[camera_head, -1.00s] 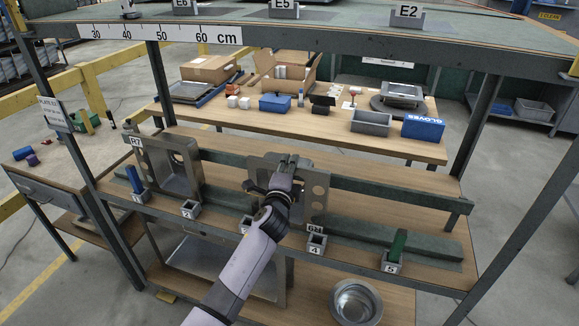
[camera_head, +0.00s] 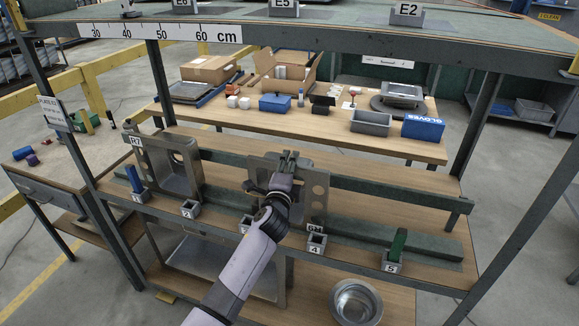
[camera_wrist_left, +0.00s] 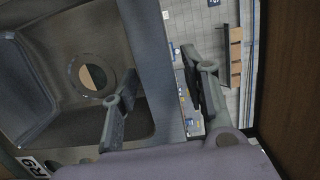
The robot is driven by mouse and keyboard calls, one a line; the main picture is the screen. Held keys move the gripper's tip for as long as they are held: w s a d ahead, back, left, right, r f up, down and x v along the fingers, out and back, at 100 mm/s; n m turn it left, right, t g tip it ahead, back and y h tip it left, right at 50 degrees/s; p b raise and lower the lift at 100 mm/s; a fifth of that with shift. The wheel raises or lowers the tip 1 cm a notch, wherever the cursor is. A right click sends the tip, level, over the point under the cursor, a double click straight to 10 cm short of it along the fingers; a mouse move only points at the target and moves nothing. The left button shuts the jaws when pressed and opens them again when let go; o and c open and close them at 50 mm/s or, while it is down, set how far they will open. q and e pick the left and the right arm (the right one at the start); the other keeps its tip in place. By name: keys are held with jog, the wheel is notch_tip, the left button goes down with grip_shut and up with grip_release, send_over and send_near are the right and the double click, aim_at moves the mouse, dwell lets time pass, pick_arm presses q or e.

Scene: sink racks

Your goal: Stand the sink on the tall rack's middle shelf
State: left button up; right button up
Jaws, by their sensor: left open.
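The sink (camera_head: 318,186), a grey metal one with holes in its flange and a label that reads R9 in the left wrist view, stands upright on the rack's middle shelf (camera_head: 400,184), by the blocks marked 3 and 4. My left gripper (camera_head: 286,157) is at its upper part, and my arm hides much of it. In the left wrist view the sink's basin (camera_wrist_left: 60,110) and round drain fill the left side. The open fingers (camera_wrist_left: 160,92) lie either side of the sink's edge; contact cannot be told. My right gripper is not in view.
Another sink (camera_head: 182,178), marked R7, stands to the left. A green rail (camera_head: 385,190) runs behind the numbered blocks. The top shelf (camera_head: 330,36) overhangs. A round bowl (camera_head: 356,300) sits lower down. A bench with boxes (camera_head: 320,133) is behind.

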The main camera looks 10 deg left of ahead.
pick_arm(q)
jog(key=shift+f, duration=0.3)
jog(key=s, duration=1.2)
jog(key=shift+d+r, duration=0.35)
jog(key=shift+r, duration=0.05)
